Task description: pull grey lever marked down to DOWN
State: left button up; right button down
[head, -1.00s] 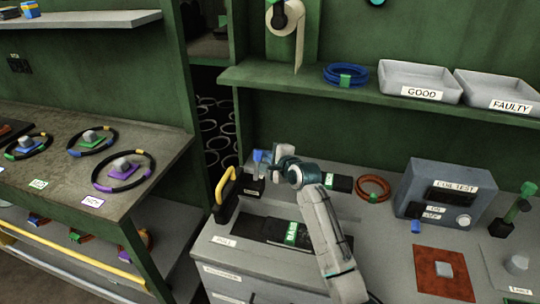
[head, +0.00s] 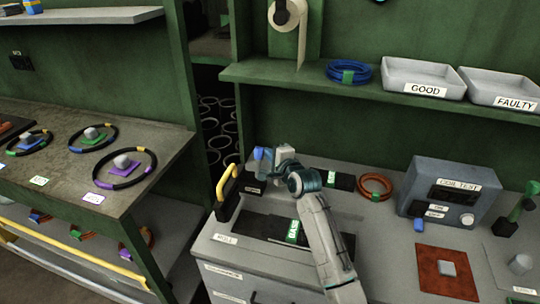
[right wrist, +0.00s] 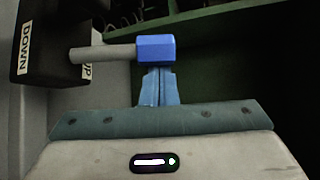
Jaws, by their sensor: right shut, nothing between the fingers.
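The grey lever (right wrist: 100,53) sticks out of a black box (right wrist: 42,42) in the right wrist view and ends in a blue knob (right wrist: 155,49). The box has a DOWN label at its left and a partly hidden UP label beside the lever's shaft. In the head view the blue knob (head: 259,154) shows above the small black box (head: 252,186). My right gripper (right wrist: 158,72) is shut and empty, its blue fingertips right at the knob's near side; I cannot tell whether they touch. It also shows in the head view (head: 267,160). My left gripper is not in view.
A yellow handle (head: 227,185) stands just left of the lever box. A brown ring (head: 376,186) and the COIL TEST box (head: 445,195) are to the right. A green shelf (head: 300,79) with a blue coil (head: 348,72) and trays is above.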

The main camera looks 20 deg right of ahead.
aim_at(261, 154)
jog(key=s+a+n+t+b, duration=0.1)
jog(key=b, duration=0.2)
jog(key=s+a+n+t+b, duration=0.1)
jog(key=s+n+t+b, duration=0.1)
jog(key=b, duration=0.1)
jog(key=shift+n+t, duration=0.3)
jog(key=shift+s+a+n+y+b, duration=0.3)
jog(key=shift+s+a+y+b, duration=0.15)
jog(key=shift+s+b, duration=0.2)
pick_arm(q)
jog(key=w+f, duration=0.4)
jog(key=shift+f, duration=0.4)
pick_arm(e)
jog(key=shift+s+a+f, duration=0.2)
jog(key=shift+s+a, duration=0.15)
jog(key=shift+s, duration=0.1)
jog(key=shift+s+a+f, duration=0.15)
jog(key=shift+s+a, duration=0.15)
jog(key=shift+s, duration=0.15)
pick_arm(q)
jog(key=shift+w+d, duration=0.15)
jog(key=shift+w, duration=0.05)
pick_arm(e)
jog(key=shift+f, duration=0.1)
pick_arm(q)
jog(key=shift+p, duration=0.3)
